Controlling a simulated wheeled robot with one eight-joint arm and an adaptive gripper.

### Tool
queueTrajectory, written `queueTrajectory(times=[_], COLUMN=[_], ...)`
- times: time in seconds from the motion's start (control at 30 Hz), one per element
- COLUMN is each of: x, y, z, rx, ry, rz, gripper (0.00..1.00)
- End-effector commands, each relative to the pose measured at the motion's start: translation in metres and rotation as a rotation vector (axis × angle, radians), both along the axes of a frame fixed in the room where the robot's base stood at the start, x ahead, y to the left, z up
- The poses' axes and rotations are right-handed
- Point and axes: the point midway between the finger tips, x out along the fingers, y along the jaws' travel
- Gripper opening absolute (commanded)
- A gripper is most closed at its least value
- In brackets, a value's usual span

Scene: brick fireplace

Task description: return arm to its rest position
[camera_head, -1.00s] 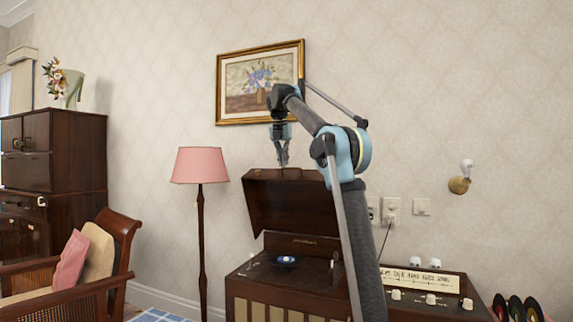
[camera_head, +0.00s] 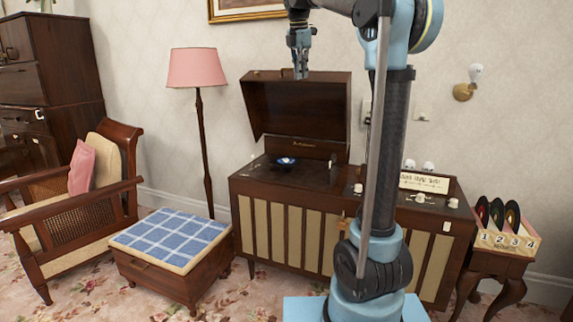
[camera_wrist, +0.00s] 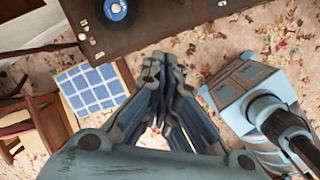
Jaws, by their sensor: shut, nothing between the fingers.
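My gripper (camera_head: 301,72) hangs pointing down at the top edge of the raised lid of the record player cabinet (camera_head: 290,225) in the head view. It is shut and empty. In the wrist view my gripper (camera_wrist: 163,65) shows its fingers together, with floor and the cabinet (camera_wrist: 150,20) beyond them. My arm rises from the base and bends over at the top, in front of the cabinet. Part of the arm's upper bend is cut off by the top of the head view.
The cabinet's lid (camera_head: 297,110) stands open, with a blue-labelled record (camera_head: 285,161) inside. A checked stool (camera_head: 170,238), an armchair (camera_head: 75,215) and a pink lamp (camera_head: 198,68) stand left. A record rack (camera_head: 505,238) sits on a small table at right. Patterned carpet lies in front.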

Motion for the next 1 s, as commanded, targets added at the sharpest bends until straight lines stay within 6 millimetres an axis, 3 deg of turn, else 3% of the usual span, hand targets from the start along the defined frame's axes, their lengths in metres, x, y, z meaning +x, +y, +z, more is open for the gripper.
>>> queueTrajectory(times=[0.27,0.57,1.0], x=[-0.07,-0.151,-0.275], y=[-0.044,-0.082,-0.12], z=[-0.054,-0.13,-0.272], rx=[0.096,0.197,0.34], ry=[-0.019,-0.037,-0.057], rz=[-0.385,-0.804,-1.421], gripper=[0.0,0.0,0.0])
